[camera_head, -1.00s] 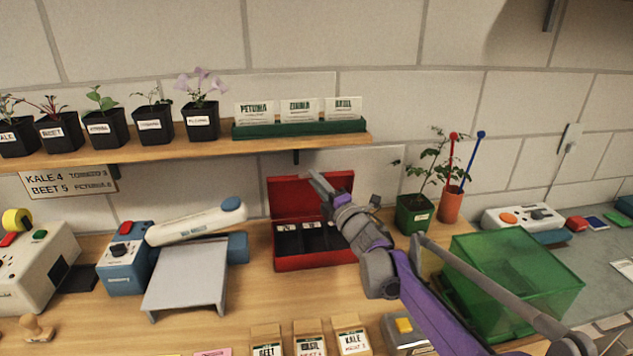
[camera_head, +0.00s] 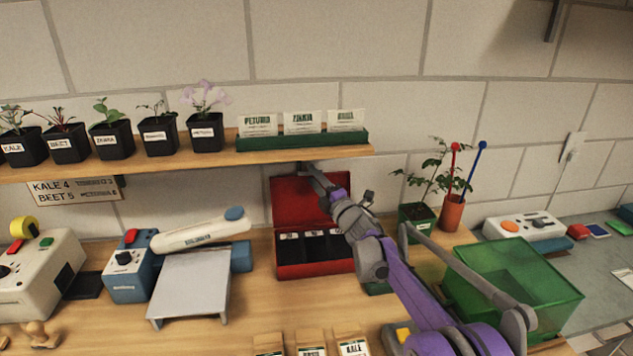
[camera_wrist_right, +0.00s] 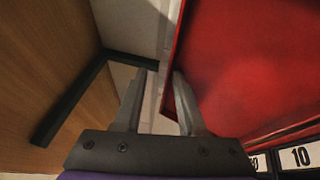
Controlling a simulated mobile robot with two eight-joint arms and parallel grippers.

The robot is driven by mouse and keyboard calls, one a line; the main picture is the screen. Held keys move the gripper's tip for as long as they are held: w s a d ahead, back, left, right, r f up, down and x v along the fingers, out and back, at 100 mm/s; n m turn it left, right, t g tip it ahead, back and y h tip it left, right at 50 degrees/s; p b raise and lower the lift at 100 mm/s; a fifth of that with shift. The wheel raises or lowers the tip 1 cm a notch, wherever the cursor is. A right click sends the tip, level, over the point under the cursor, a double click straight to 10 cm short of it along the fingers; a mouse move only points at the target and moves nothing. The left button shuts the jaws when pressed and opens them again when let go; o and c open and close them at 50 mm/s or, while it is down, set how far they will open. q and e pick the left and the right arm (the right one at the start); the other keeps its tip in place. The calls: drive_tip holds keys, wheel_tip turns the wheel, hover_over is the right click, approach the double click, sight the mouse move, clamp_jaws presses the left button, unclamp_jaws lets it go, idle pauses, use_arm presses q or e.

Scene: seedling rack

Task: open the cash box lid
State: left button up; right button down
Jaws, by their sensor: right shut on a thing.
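The red cash box (camera_head: 314,270) stands on the bench below the shelf, with its lid (camera_head: 293,203) raised at the back, roughly upright. Dark compartments with white labels show inside it. My right gripper (camera_head: 309,170) is at the lid's top edge, and my right arm hides the lid's right part. In the right wrist view, the red lid (camera_wrist_right: 245,65) fills the right side, and its edge lies at the fingers of the right gripper (camera_wrist_right: 157,82), which is shut on it. My left gripper is not in view.
The shelf (camera_head: 190,160) with potted seedlings and a green seed packet holder (camera_head: 300,142) is just above the lid. A sealer with a raised white arm (camera_head: 203,232) stands left. A potted plant (camera_head: 417,217) and green crate (camera_head: 515,285) stand right.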

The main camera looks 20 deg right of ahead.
drive_tip(key=shift+d+r, duration=0.1)
drive_tip(key=shift+r, duration=0.45)
drive_tip(key=c, duration=0.9)
unclamp_jaws()
drive_tip(key=shift+o, duration=0.3)
drive_tip(key=shift+s, duration=0.1)
drive_tip(key=b+v, duration=0.1)
drive_tip(key=v, duration=1)
drive_tip(key=shift+f, duration=0.2)
